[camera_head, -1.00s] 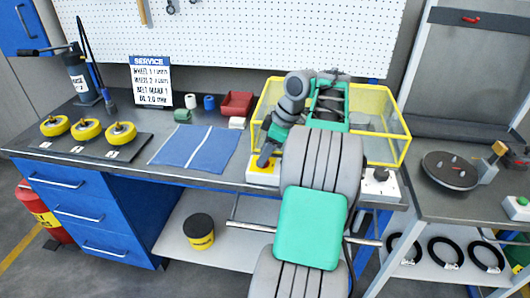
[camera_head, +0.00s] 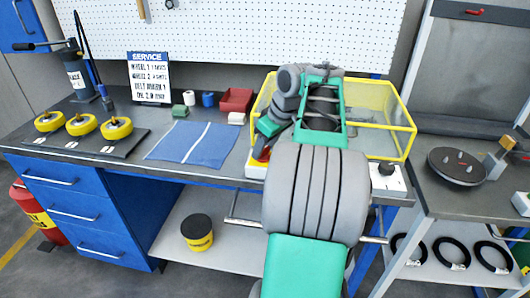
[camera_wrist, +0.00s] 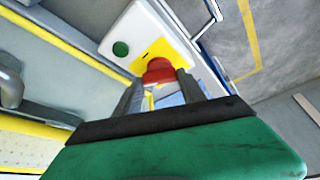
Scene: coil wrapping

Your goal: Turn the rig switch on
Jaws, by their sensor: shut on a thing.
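A white control box with a yellow plate (camera_wrist: 149,50) sits at the bench's front edge. It carries a round green button (camera_wrist: 120,48) and a red knob (camera_wrist: 158,69). My gripper (camera_wrist: 160,82) has its two fingers on either side of the red knob and is shut on it; the fingers hide part of it. In the head view the box (camera_head: 255,170) shows just under my gripper (camera_head: 262,155), partly covered by my arm. A second white box with a black knob (camera_head: 387,169) stands to the right, apart from my gripper.
A yellow-framed clear guard (camera_head: 385,128) stands behind my arm. A blue mat (camera_head: 190,144), a red bin (camera_head: 236,100) and yellow wheels (camera_head: 113,128) lie to the left. A side table with a dark disc (camera_head: 456,166) is at the right.

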